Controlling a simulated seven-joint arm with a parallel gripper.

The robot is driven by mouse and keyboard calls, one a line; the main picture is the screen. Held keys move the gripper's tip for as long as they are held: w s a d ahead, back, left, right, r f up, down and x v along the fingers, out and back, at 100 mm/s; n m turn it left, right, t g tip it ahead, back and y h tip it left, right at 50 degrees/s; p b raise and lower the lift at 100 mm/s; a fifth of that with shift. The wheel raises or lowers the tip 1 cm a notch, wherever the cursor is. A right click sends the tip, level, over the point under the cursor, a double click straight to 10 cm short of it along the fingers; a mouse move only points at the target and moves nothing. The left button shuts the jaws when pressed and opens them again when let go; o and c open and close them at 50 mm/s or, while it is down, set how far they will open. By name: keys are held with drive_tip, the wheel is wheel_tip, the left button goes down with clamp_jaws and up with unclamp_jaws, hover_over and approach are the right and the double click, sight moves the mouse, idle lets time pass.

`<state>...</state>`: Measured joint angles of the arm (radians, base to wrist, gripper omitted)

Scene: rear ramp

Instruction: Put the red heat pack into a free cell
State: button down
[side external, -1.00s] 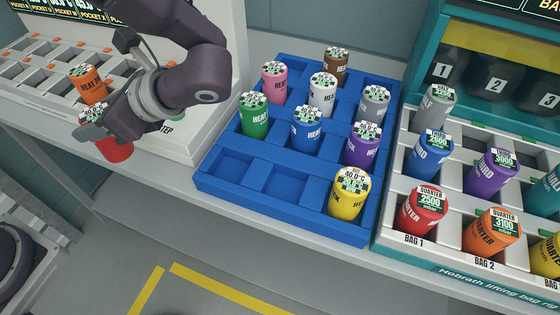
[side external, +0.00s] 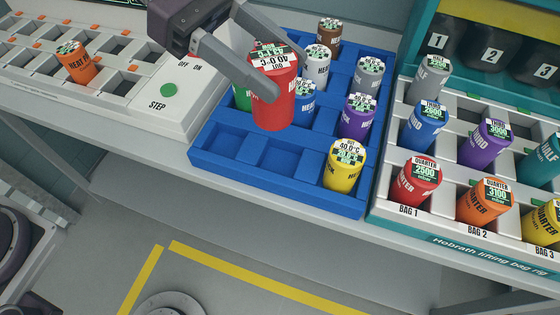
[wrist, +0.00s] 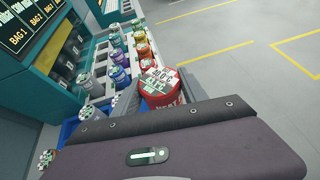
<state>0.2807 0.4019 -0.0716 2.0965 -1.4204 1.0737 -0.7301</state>
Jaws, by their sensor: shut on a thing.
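The red heat pack (side external: 274,106) is held upright between the fingers of my gripper (side external: 274,82), in the air over the blue crate (side external: 290,192). The pack also shows in the wrist view (wrist: 160,91). In the side view, the crate's front-left and front-middle cells are empty, and a yellow pack (side external: 342,170) stands in the front-right cell. Behind stand blue (side external: 304,108), purple (side external: 357,120), white (side external: 317,72), grey (side external: 368,78) and brown (side external: 328,38) packs. A green pack (side external: 241,99) is partly hidden by my gripper. The back-left cells are hidden.
At left is a pale station (side external: 185,125) with a green STEP button (side external: 169,90) and an orange pack (side external: 76,66) in one slot. At right stands the lifting bag rig (side external: 430,222), with several coloured cartridges close to the crate. Open floor lies in front.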

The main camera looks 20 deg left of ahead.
drive_tip(key=shift+w+d+r+n+t, duration=0.1)
drive_tip(key=shift+w+r+n+t, duration=0.25)
drive_tip(key=shift+w+n+t, duration=0.2)
drive_tip(key=shift+w+d+r+n+t, duration=0.1)
drive_tip(key=shift+w+r+n+t, duration=0.3)
drive_tip(key=shift+w, duration=0.2)
wheel_tip(320, 180, down, 17)
drive_tip(key=shift+f, duration=0.2)
drive_tip(key=shift+f, duration=0.1)
drive_tip(key=c, duration=0.6)
unclamp_jaws()
